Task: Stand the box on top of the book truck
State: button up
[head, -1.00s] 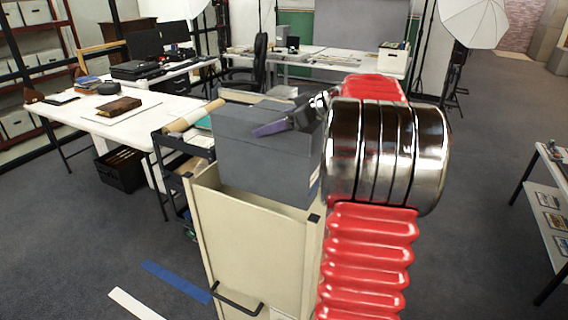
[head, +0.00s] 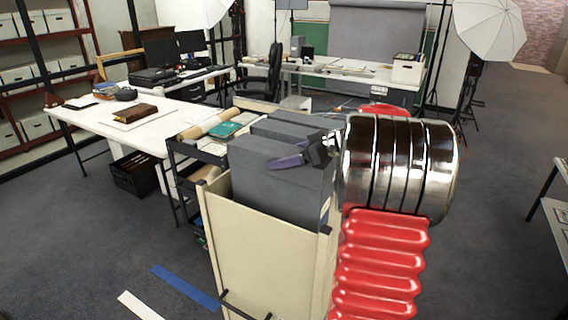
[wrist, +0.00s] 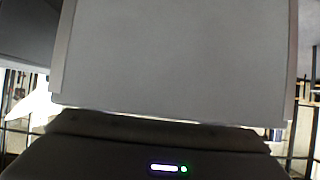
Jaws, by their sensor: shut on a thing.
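The grey box (head: 268,190) is in the head view, upright, its lower part hidden behind the raised end panel of the cream book truck (head: 262,262). I cannot tell whether its base touches the truck's top. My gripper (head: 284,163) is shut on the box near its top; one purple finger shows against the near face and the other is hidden. A second grey box (head: 292,131) stands just behind the held one. In the wrist view a pale grey box face (wrist: 178,58) fills most of the picture.
A dark cart (head: 183,152) with a rolled paper and a green book stands close behind the truck's left side. A white table (head: 85,117) is at left. Blue tape (head: 186,287) marks the floor. Another table (head: 556,225) stands at right; carpet between is clear.

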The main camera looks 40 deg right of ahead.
jog(key=shift+f, duration=0.75)
jog(key=o, duration=2.1)
jog(key=shift+f, duration=0.2)
jog(key=shift+c, duration=0.2)
jog(key=v, duration=1.2)
jog(key=shift+s, duration=0.1)
